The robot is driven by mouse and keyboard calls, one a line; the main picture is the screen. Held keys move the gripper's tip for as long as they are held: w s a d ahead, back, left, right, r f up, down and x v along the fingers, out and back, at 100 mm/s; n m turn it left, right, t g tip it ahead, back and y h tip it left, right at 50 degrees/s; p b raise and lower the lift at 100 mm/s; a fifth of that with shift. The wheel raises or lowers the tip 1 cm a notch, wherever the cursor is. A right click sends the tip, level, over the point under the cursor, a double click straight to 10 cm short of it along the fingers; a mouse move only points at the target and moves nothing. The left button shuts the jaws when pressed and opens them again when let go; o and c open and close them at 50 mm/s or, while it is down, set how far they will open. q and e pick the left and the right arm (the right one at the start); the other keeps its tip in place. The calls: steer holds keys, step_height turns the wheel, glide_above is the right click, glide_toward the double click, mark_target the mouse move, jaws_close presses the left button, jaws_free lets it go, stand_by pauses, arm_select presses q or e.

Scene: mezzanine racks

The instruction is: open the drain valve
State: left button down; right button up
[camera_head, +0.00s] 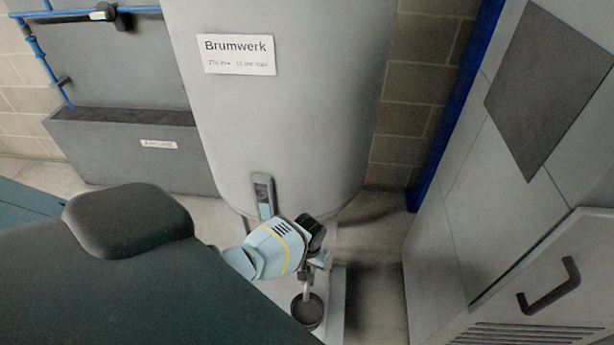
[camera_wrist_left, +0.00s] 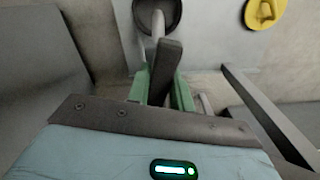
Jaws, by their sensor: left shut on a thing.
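The grey tank (camera_head: 285,110) with the Brumwerk label stands in the middle of the head view. My left gripper (camera_head: 318,260) is low at its base, at the drain valve. In the left wrist view its green fingers (camera_wrist_left: 162,88) are shut on a dark flat lever (camera_wrist_left: 168,55), the valve handle, which points up and slightly right in that picture. A pale outlet pipe (camera_wrist_left: 157,26) lies just beyond the lever. It runs down to a round dark drain opening (camera_head: 308,311), also seen in the wrist view (camera_wrist_left: 146,10). The valve body is mostly hidden. My right gripper is out of view.
A grey cabinet (camera_head: 440,210) with a black handle (camera_head: 549,288) stands at the right. A grey trough (camera_head: 135,150) and blue pipes (camera_head: 45,60) are at the back left. A yellow round fitting (camera_wrist_left: 265,12) shows at the wrist view's upper right.

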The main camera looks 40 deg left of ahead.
arm_select(q)
steer(key=shift+n+p, duration=0.3)
steer(key=shift+n, duration=1.3)
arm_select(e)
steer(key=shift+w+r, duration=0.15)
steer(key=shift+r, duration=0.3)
arm_select(q)
steer(key=c, duration=1.2)
jaws_free()
steer(key=shift+c, duration=0.2)
steer(key=r+p, duration=0.1)
steer(key=r, duration=0.2)
steer(key=r+p, duration=0.2)
steer(key=r, duration=0.1)
steer(key=shift+w+r, duration=0.2)
steer(key=shift+r, duration=0.1)
steer(key=shift+s+r+p, duration=0.1)
steer(key=shift+r+p, duration=0.3)
steer(key=shift+r, duration=0.2)
steer(key=shift+s, duration=0.1)
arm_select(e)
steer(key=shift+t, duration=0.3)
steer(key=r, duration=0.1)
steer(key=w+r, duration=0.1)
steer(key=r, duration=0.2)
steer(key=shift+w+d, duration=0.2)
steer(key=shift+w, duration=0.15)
